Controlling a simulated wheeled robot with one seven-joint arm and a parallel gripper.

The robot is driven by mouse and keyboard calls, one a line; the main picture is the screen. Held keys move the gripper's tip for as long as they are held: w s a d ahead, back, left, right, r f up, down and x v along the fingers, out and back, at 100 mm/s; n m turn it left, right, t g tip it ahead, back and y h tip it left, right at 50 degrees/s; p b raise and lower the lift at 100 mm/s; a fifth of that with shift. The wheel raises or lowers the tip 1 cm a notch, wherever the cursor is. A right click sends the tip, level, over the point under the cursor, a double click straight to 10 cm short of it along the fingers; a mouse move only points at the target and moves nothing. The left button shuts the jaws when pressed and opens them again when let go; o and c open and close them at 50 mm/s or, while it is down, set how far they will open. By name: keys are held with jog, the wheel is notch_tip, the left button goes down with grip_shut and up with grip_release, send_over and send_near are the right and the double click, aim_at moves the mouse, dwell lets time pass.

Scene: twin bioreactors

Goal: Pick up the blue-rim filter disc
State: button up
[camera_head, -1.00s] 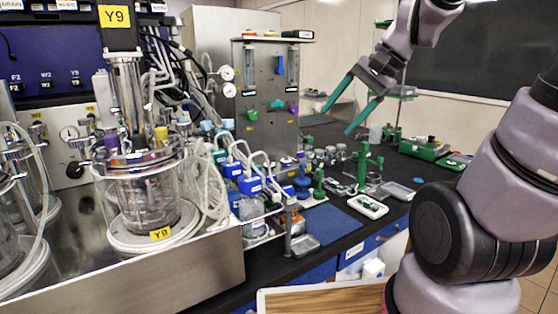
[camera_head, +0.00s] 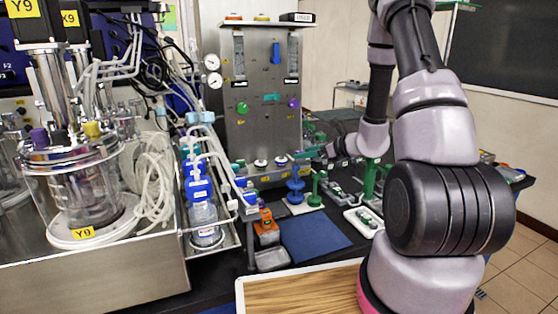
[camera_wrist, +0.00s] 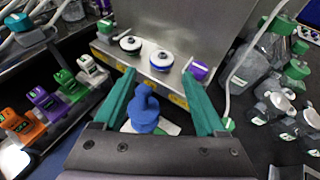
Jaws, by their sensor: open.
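The blue-rim filter disc (camera_wrist: 163,60) lies on a metal ledge in the wrist view, white-topped with a dark centre. It also shows small on the ledge in the head view (camera_head: 281,161). In the wrist view the disc appears just beyond the fingertips, roughly centred. In the head view my gripper (camera_head: 308,153) is near the ledge, partly hidden by my arm.
A blue stand (camera_wrist: 146,108) rises under the gripper, between the fingers in the wrist view. A steel panel (camera_head: 262,100) stands behind the ledge. Coloured clamps (camera_wrist: 45,98) are at left and clear bottles (camera_wrist: 270,105) at right. A blue mat (camera_head: 313,237) is clear.

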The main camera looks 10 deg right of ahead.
aim_at(282, 157)
jog(key=x, duration=1)
jog(key=shift+w+f, duration=0.2)
jog(key=shift+w, duration=0.2)
jog(key=c, duration=1)
